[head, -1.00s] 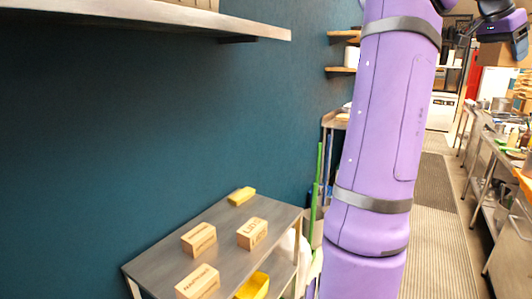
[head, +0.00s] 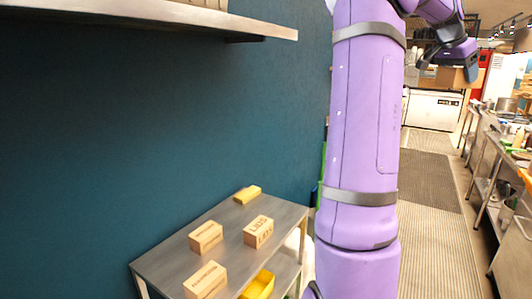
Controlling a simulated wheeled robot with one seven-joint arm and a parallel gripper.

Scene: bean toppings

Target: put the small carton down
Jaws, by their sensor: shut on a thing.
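My gripper (head: 457,58) is at the upper right of the head view, at the end of my raised purple arm. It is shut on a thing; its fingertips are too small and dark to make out. A plain brown box shape (head: 456,78) shows right at the gripper and looks like the small carton. My gripper partly covers it, and its contact with the fingers is not clear. It is high above the floor, well away from the grey table (head: 222,242) at the lower left.
A wall shelf (head: 150,17) hangs at upper left. Steel counters (head: 500,160) line the right, beside a clear aisle (head: 425,190).

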